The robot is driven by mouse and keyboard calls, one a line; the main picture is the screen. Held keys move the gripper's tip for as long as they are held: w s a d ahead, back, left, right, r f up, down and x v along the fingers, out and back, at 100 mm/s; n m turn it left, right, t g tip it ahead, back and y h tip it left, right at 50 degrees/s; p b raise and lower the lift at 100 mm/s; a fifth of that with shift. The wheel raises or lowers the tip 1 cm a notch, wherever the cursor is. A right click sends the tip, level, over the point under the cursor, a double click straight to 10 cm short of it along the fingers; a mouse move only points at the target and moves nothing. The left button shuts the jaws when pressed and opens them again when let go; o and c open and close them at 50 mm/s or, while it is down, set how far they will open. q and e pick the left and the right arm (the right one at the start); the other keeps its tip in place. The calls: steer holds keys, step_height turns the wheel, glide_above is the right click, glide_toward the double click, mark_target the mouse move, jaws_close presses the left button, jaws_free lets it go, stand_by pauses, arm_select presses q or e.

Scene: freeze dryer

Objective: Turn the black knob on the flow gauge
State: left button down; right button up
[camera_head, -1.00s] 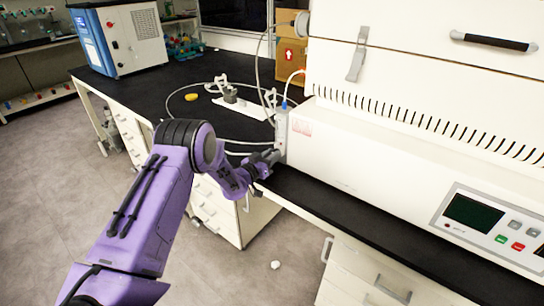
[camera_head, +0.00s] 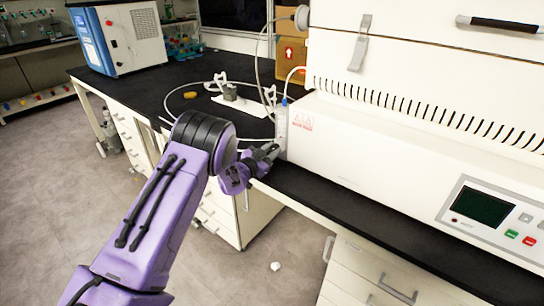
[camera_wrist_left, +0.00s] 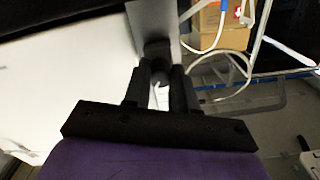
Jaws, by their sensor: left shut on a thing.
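The flow gauge (camera_head: 281,128) is a pale upright block at the left end of the white freeze dryer, with a blue fitting and a white tube at its top. In the left wrist view the gauge (camera_wrist_left: 153,22) is a grey panel with the dark knob (camera_wrist_left: 160,72) low on it. My left gripper (camera_head: 270,150) reaches the gauge's lower front from the left. In the left wrist view my left gripper (camera_wrist_left: 162,78) has its two fingers on either side of the knob, shut on it. The fingers partly hide the knob. My right gripper is not in view.
The white freeze dryer (camera_head: 370,150) fills the right side of the black bench. A display panel (camera_head: 490,212) is on its front. Tubing, a small clamp stand (camera_head: 230,92) and a yellow disc (camera_head: 190,95) lie behind my arm. A cardboard box (camera_head: 291,62) stands farther back.

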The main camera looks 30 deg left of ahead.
arm_select(q)
steer(key=m+b, duration=0.2)
steer(key=m, duration=0.1)
steer(key=m+b, duration=0.1)
steer(key=shift+f+m+b, duration=0.3)
steer(key=shift+m, duration=0.1)
steer(key=m+b, duration=0.9)
steer(key=b, duration=0.1)
steer(key=shift+r+m, duration=0.1)
steer(key=shift+m, duration=0.2)
steer(key=shift+r+m+b, duration=0.1)
steer(key=shift+m+b, duration=0.4)
steer(key=c, duration=0.9)
jaws_free()
steer(key=shift+r, duration=0.1)
